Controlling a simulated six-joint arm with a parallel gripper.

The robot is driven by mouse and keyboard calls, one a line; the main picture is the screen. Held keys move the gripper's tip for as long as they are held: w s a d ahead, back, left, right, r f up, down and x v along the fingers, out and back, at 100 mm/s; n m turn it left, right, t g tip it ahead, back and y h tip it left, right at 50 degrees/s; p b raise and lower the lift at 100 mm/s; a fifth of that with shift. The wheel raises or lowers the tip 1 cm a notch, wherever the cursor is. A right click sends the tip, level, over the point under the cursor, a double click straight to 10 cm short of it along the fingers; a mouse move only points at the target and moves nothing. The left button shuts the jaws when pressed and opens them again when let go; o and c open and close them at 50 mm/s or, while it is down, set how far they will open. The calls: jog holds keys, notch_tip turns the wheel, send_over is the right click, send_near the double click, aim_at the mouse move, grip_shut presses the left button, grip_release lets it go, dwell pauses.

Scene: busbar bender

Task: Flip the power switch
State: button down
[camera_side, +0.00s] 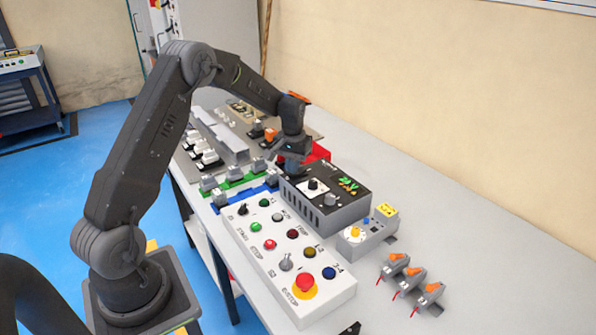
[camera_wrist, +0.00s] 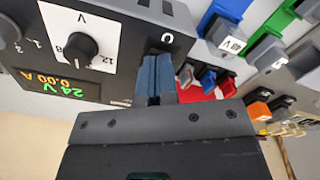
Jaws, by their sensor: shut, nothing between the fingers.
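The power supply box (camera_side: 325,210) is grey with a black top panel and stands on the table in the side view. In the wrist view its panel (camera_wrist: 115,65) fills the upper left, with a dial and a lit display reading 24 V and 0.00 A. My gripper (camera_wrist: 157,60) is shut and empty, its blue fingertips together at the panel's corner by an "O" mark (camera_wrist: 166,38). The switch there is mostly hidden by the fingers, so its position and any contact cannot be told. In the side view my gripper (camera_side: 293,171) is over the box's far left end.
A button panel (camera_side: 288,255) with a red emergency stop lies in front of the box. A small grey box (camera_side: 368,240) stands to its right, with orange-levered clamps (camera_side: 410,280) beyond. Green and blue terminal rails (camera_side: 240,187) and a red object (camera_side: 318,152) are close by.

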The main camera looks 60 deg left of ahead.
jog(key=shift+f, duration=0.15)
jog(key=shift+r, duration=3.55)
jog(key=s+d+r+m+t, duration=0.3)
jog(key=s+d+r, duration=0.8)
jog(key=d+r, duration=0.3)
jog(key=s+d+m+t, duration=0.1)
jog(key=s+d, duration=0.3)
jog(key=s, duration=0.4)
jog(key=s+d+f+m+t, duration=0.1)
jog(key=s+d+m, duration=0.1)
jog(key=s+d, duration=0.2)
jog(key=s, duration=0.3)
jog(key=shift+s+d+t, duration=0.3)
jog(key=shift+s+d, duration=0.1)
